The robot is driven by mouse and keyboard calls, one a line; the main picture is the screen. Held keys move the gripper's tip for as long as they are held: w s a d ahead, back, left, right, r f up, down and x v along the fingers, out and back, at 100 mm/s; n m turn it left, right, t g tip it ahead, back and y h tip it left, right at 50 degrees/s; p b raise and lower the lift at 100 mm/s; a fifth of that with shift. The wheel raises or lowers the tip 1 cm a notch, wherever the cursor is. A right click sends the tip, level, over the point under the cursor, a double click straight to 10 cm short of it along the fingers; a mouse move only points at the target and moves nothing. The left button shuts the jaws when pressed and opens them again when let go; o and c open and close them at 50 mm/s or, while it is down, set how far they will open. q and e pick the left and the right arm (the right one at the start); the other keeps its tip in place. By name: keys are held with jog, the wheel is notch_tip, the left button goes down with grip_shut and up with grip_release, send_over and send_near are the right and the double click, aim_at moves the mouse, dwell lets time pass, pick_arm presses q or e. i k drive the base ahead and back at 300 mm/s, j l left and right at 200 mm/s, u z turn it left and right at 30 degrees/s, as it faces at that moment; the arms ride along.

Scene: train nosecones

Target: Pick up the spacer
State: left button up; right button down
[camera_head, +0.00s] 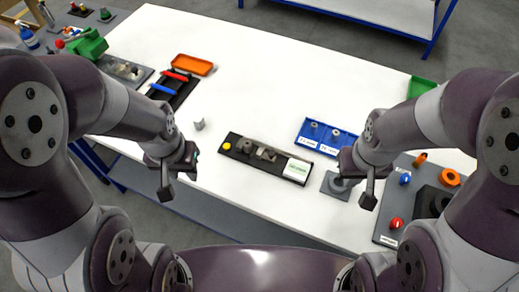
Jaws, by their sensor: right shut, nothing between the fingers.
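The blue tray (326,145) on the white table has two labelled compartments. A small grey cylindrical spacer (315,128) stands in its left compartment, and another spacer (335,133) stands in the right one. The label text is too small to read surely. My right gripper (368,199) is shut and empty, in front of the tray's right side and apart from it. My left gripper (166,191) looks shut and empty over the table's front edge, well left of the tray.
A black fixture (233,155) with grey parts and a yellow button lies left of the blue tray. A grey plate with a dark round part (339,184) is beside my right gripper. A control panel (388,236) is at right. An orange tray (192,65) is at back left. The table's back middle is clear.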

aim_at(248, 145)
jog(key=i+j+z, duration=0.15)
jog(key=j+z, duration=0.15)
jog(key=j, duration=0.75)
jog(key=j+z, duration=0.3)
jog(key=j, duration=0.75)
jog(key=i, duration=0.05)
